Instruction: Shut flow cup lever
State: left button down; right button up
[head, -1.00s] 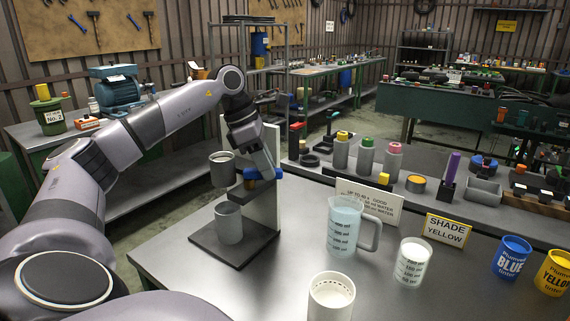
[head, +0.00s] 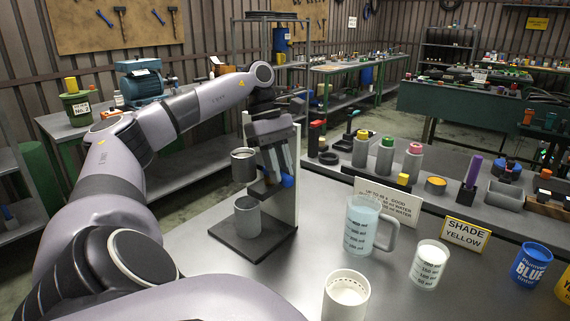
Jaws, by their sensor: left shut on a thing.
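The flow cup stand has a dark base plate (head: 262,248) and a pale upright. A grey metal upper cup (head: 243,165) is held on it, and a grey lower cup (head: 247,217) stands upright on the plate beneath. A blue lever part (head: 288,181) shows beside the upper cup, partly hidden by my left gripper. My left gripper (head: 275,176) points down in front of the upright and is shut on the blue lever part; its exact contact is hard to see. My right gripper is not in view.
A measuring jug of water (head: 362,228), a glass beaker (head: 428,265) and a white cup (head: 345,297) stand right of the stand. Signs and several grey cylinders line the back. The tabletop (head: 300,262) between stand and jug is clear.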

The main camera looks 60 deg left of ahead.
pick_arm(q)
jog(key=shift+s+m, duration=0.1)
jog(key=shift+m, duration=0.4)
jog(key=c, duration=1.2)
grip_release()
jog(key=shift+c, duration=0.2)
jog(key=shift+r, duration=0.15)
jog(key=p+v, duration=0.3)
jog(key=v, duration=0.2)
jog(key=shift+d+r, duration=0.15)
jog(key=shift+r, duration=0.05)
jog(key=shift+p+v, duration=0.75)
jog(key=shift+v, duration=0.1)
jog(key=shift+f, duration=0.1)
